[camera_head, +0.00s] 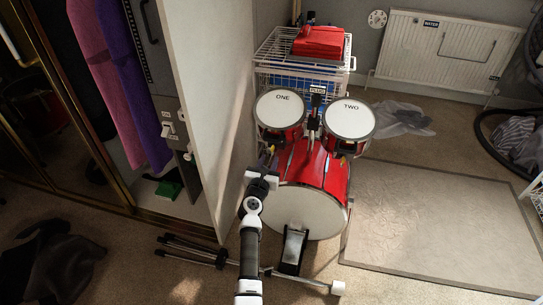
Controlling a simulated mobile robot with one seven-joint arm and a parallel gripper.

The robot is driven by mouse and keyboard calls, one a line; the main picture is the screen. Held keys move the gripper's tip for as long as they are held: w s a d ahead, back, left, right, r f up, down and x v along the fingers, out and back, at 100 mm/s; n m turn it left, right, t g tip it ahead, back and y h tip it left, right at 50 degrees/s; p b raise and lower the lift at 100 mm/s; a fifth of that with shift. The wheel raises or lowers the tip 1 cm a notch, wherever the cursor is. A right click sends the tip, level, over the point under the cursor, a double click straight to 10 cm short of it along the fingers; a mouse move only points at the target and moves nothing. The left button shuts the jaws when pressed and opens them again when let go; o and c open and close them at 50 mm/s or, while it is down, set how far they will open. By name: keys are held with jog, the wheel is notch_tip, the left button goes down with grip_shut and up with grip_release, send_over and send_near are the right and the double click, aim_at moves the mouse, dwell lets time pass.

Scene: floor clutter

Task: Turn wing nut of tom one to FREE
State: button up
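Tom one (281,105) is a small red drum with a white head marked ONE. It sits above the left of the red bass drum (318,172). Tom two (349,118), marked TWO, sits to its right. My gripper (268,155) is just below tom one, at its lower left side, in front of the bass drum's left edge. Its fingers are small and dark here, so I cannot tell whether they are open or touch anything. The wing nut of tom one and any FREE mark cannot be made out. A small label (317,90) between the toms is too small to read.
A pale panel (215,110) stands close left of my arm. A white wire rack (275,52) with a red box (318,42) is behind the drums. A bass pedal (292,250) and dark stand legs (190,248) lie in front. A grey mat (440,225) is at right.

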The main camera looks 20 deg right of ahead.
aim_at(272, 153)
jog(key=shift+b+x, duration=0.75)
jog(key=shift+x, duration=1.75)
jog(key=shift+c, duration=0.3)
grip_shut()
